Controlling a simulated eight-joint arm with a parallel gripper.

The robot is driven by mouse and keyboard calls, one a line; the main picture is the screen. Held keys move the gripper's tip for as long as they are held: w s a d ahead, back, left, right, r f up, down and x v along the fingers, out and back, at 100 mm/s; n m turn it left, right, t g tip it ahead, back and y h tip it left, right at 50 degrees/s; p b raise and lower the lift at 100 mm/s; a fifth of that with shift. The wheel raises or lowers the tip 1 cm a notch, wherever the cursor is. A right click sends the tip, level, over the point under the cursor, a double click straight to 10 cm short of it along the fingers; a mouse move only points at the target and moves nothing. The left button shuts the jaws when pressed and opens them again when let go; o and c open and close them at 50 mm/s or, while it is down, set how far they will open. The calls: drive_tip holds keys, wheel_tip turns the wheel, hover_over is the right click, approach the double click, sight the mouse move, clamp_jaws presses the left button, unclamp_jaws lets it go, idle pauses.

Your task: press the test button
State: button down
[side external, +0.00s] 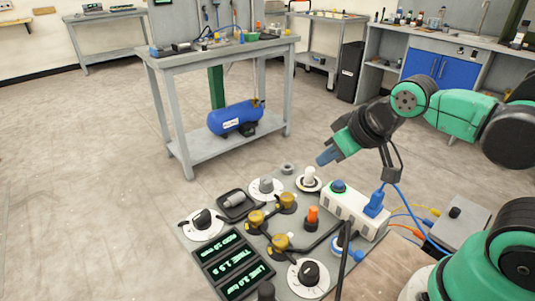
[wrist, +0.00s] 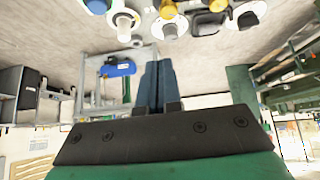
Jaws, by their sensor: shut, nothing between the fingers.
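The work board (side external: 185,232) carries several controls, and no label here tells which is the test button. A blue-green round button (side external: 338,187) sits on top of a white box (side external: 345,208). An orange cylinder (side external: 312,216) stands upright left of that box. A white knob (side external: 309,176) stands on a round plate at the back edge. My gripper (side external: 325,157) is shut and empty, its blue fingers in the air above and behind the white knob, touching nothing. In the wrist view the fingers (wrist: 158,66) lie together, with the controls at the top edge.
A display panel (side external: 235,264) and black knobs (side external: 202,219) stand at the front left. Brass fittings (side external: 280,242) fill the middle. A blue plug (side external: 375,203) with cables rises at the white box's right end. A grey bench (side external: 185,66) with a blue tank (side external: 236,118) stands behind.

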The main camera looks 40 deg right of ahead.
wheel_tip(320, 180, up, 6)
drive_tip(key=r+m+g, duration=0.1)
drive_tip(key=m+g, duration=0.6)
drive_tip(key=m, duration=1.1)
hover_over(339, 182)
drive_tip(key=shift+f, duration=0.25)
drive_tip(key=shift+a+f, duration=0.1)
drive_tip(key=shift+f, duration=0.05)
wheel_tip(339, 182, down, 14)
drive_tip(key=shift+r, duration=0.15)
